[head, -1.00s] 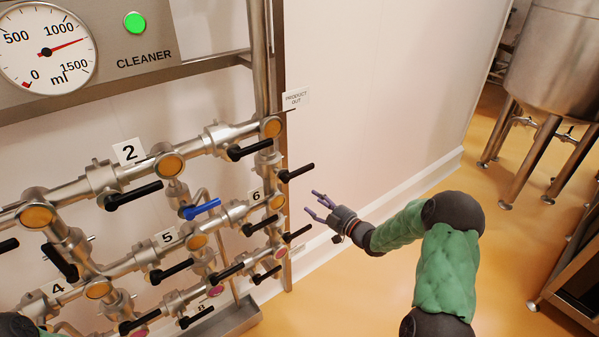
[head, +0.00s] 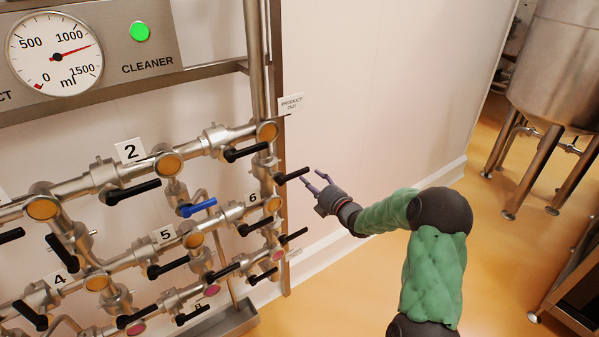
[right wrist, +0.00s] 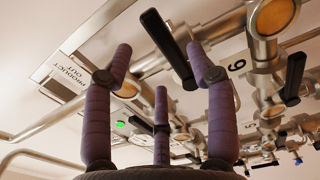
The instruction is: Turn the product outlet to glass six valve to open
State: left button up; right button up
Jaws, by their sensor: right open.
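The valve between the product outlet and glass six has a black lever handle (head: 293,175). It sits on the vertical pipe below the "PRODUCT OUT" sign (head: 291,104) and points right, across the pipe. My right gripper (head: 314,178) is open and empty, just right of the handle's free end. In the right wrist view a large black handle (right wrist: 168,48), apparently this one, lies between the purple fingers of my gripper (right wrist: 160,80). I cannot tell whether they touch. My left gripper is out of view.
Other black handles stick out close by, one left of the pipe (head: 245,153) and one below right (head: 293,236). A blue handle (head: 198,207) is farther left. The white wall is on the right. A steel tank (head: 555,65) stands at the far right.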

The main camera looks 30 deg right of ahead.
aim_at(302, 173)
jog(key=w, duration=0.7)
jog(key=shift+w+a, duration=0.15)
jog(key=shift+a, duration=0.1)
grip_shut()
